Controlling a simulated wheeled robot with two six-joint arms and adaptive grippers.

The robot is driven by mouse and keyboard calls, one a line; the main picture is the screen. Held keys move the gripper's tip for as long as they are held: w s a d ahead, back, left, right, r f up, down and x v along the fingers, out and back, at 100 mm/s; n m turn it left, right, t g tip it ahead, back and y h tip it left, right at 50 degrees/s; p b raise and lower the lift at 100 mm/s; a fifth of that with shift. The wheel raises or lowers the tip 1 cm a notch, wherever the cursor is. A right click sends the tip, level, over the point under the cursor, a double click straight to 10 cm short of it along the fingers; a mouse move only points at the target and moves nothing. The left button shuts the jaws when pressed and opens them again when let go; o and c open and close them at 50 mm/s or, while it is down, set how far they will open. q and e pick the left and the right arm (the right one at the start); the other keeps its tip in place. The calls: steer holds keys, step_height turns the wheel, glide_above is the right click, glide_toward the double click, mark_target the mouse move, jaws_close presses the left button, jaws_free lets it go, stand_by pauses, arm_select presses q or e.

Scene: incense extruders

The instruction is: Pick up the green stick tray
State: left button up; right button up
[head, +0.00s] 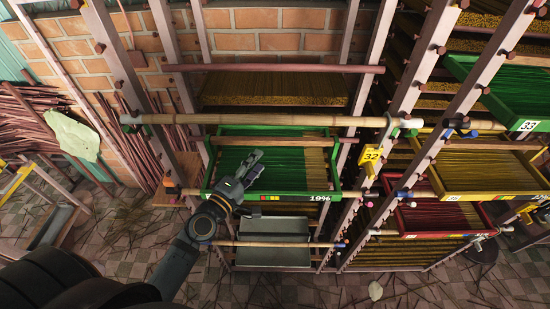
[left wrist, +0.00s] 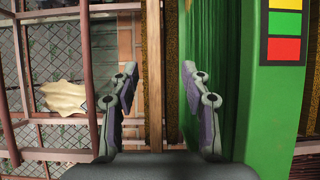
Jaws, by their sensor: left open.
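The green stick tray (head: 293,197) sits in the rack in the middle of the head view. Its front wall carries coloured squares and the number 1896; green sticks fill its left part and brown sticks its right. In the left wrist view its green wall (left wrist: 275,120) fills the right side. My left gripper (head: 252,166) is over the tray's left front part in the head view, with its fingers spread and nothing held. In the left wrist view the open fingers (left wrist: 160,82) show the right one overlapping the tray's left part. Contact cannot be told. My right gripper is not in view.
A bamboo pole (head: 260,119) crosses the rack above the tray. A grey metal tray (head: 272,240) is below. A yellow tag marked 32 (head: 371,158) hangs on the right post. Another green tray (head: 525,125), a yellow tray (head: 462,196) and a red tray (head: 430,235) are at right.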

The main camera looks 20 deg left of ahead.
mark_target(270, 143)
arm_select(q)
steer(key=x, duration=0.2)
steer(key=p+x, duration=0.1)
steer(key=shift+w+r, duration=0.3)
steer(key=shift+w, duration=0.1)
steer(key=shift+w+d+f, duration=0.15)
steer(key=shift+w+f, duration=0.05)
steer(key=shift+w, duration=0.25)
steer(key=shift+w+r+p, duration=0.2)
steer(key=shift+w+p, duration=0.1)
steer(key=x, duration=0.1)
steer(key=p+x, duration=0.1)
steer(key=x, duration=0.1)
steer(key=shift+w+r, duration=0.25)
steer(key=shift+w, duration=0.15)
steer(key=shift+w+f, duration=0.2)
steer(key=shift+w, duration=0.2)
steer(key=shift+s+r, duration=0.1)
steer(key=shift+s, duration=0.05)
steer(key=c, duration=0.3)
jaws_close()
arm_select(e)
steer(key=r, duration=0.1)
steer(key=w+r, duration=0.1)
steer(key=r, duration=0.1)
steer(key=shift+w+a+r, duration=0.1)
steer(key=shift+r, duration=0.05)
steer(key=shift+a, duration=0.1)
